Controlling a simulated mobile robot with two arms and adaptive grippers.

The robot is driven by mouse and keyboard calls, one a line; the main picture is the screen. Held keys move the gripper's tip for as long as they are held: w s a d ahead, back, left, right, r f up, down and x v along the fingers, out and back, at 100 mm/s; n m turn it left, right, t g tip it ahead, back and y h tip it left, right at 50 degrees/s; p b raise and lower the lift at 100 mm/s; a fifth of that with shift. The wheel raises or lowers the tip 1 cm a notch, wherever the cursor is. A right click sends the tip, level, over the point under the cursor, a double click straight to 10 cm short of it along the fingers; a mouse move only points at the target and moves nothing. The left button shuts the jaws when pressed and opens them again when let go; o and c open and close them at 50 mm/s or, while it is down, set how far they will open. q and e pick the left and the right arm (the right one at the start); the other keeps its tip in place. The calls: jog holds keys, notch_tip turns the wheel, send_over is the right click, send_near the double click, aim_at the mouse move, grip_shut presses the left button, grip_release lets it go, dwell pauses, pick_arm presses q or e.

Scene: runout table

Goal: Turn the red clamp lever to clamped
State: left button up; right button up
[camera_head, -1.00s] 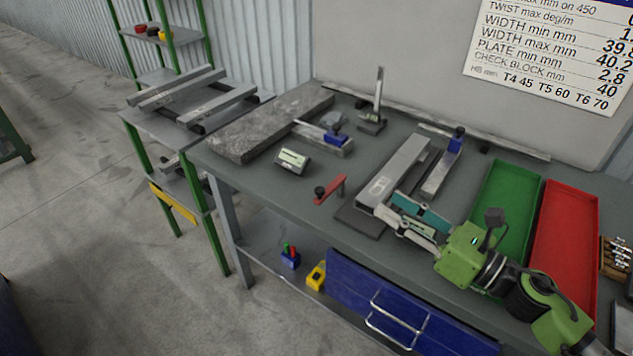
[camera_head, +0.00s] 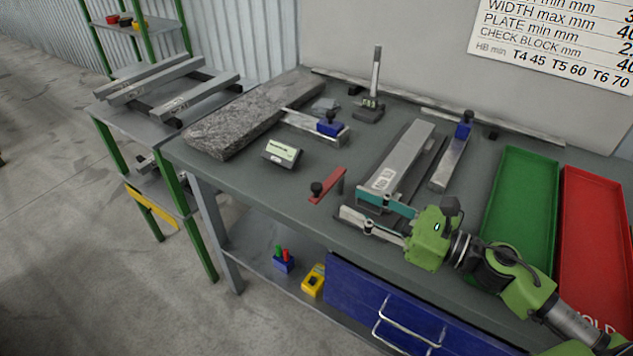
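The red clamp lever (camera_head: 328,186) with a black knob at its near left end sits near the front edge of the workbench. A steel profile (camera_head: 400,162) lies on a dark block just right of the lever. My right gripper (camera_head: 350,203) comes in from the right, in front of the profile's near end. Its two fingers are apart, with nothing seen between them. The fingertips are a short way right of the lever and appear not to touch it. My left gripper is not in view.
A grey stone plate (camera_head: 250,112) and a small display device (camera_head: 282,152) lie left of the lever. Green (camera_head: 557,215) and red (camera_head: 563,260) trays fill the right side. Bare bench lies left of the lever.

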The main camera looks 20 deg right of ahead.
aim_at(317, 185)
jog(key=p+x, duration=0.3)
jog(key=x, duration=0.6)
jog(key=shift+w+a+p, duration=0.1)
jog(key=shift+w+p, duration=0.2)
jog(key=shift+w+a, duration=0.3)
jog(key=shift+a, duration=0.05)
jog(key=shift+f, duration=0.1)
grip_shut()
